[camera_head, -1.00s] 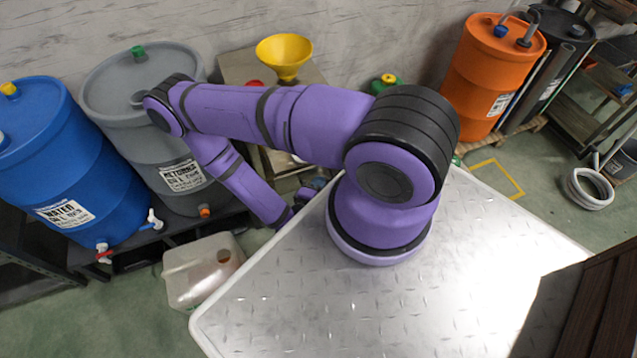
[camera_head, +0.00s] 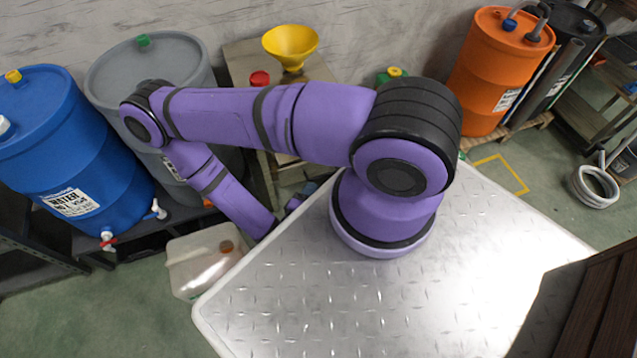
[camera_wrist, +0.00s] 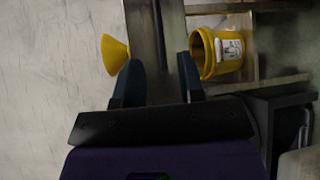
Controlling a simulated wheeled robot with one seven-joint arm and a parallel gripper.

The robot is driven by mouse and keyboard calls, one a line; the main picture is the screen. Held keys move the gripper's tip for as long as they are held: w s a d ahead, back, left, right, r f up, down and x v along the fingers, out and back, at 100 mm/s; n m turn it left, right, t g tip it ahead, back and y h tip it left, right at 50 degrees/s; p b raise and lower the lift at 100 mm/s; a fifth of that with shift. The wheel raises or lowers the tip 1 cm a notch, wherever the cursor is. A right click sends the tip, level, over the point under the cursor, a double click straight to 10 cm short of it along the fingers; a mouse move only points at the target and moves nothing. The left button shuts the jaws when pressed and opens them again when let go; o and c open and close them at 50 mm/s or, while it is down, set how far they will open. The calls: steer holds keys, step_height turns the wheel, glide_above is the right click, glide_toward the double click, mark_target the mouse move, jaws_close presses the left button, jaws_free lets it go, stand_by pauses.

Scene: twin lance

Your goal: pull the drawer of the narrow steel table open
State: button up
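The narrow steel table (camera_head: 242,66) stands against the wall beyond my arm, partly hidden by it. In the wrist view, which is turned sideways, its steel front (camera_wrist: 148,25) runs as a band between my fingers. A darker line runs along this band; I cannot make out a separate handle. My gripper (camera_wrist: 160,75) is open, with one dark finger on each side of the band. I cannot tell whether the fingers touch it. In the head view the gripper is mostly hidden behind my arm and the metal plate.
A yellow funnel (camera_head: 290,45) and a red cap (camera_head: 259,78) are at the table's top. A yellow bucket (camera_wrist: 222,50) sits below it. Grey (camera_head: 150,65) and blue (camera_head: 65,140) drums stand left, an orange drum (camera_head: 500,70) right. A pale jerrycan (camera_head: 205,258) is on the floor.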

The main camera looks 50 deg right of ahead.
steer(key=v, duration=0.3)
steer(key=shift+a, duration=0.15)
stand_by(0.5)
steer(key=w+r+m+g+y, duration=0.25)
steer(key=w+r+g, duration=0.35)
steer(key=r, duration=0.9)
steer(key=w+r+m+g+y, duration=0.1)
steer(key=w+r+m+g, duration=0.45)
steer(key=r, duration=0.95)
steer(key=s+r+n+t+y, duration=0.1)
steer(key=s+r+t+y, duration=0.2)
steer(key=r, duration=0.7)
steer(key=s+r+t+y, duration=0.4)
steer(key=s+r+y, duration=0.1)
steer(key=r, duration=0.6)
steer(key=s+r+n+t+y, duration=0.1)
steer(key=s+r+t+y, duration=0.3)
steer(key=r, duration=0.6)
steer(key=shift+a+r+n, duration=0.3)
